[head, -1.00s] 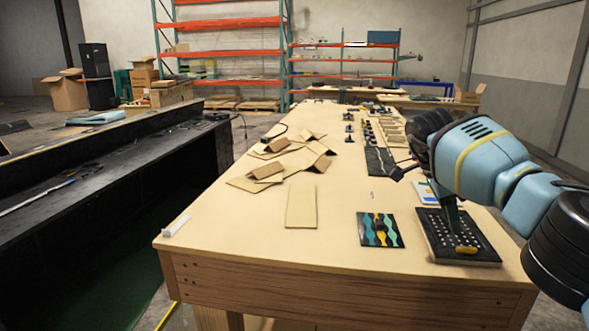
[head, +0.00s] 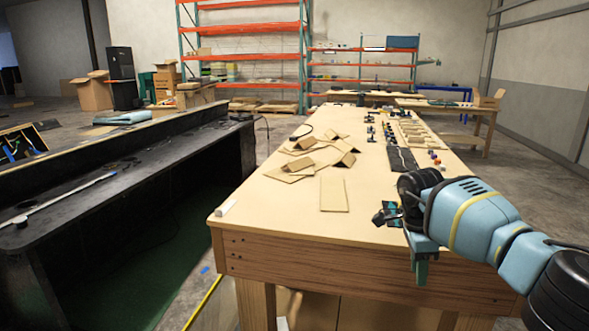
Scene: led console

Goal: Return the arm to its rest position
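My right arm comes in from the right edge. Its gripper (head: 420,270) points down in front of the wooden table's front edge, outside the tabletop, and appears empty. Its fingers are too small and overlapped to tell open from shut. The arm covers the right front of the table (head: 282,200), so the black LED console is hidden. My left gripper is not in view.
A flat cardboard piece (head: 333,195) and several folded ones lie on the table. Small parts and a dark strip (head: 401,160) line its right side. A black bench (head: 100,190) stands at left, with floor between. Orange shelves (head: 250,55) stand behind.

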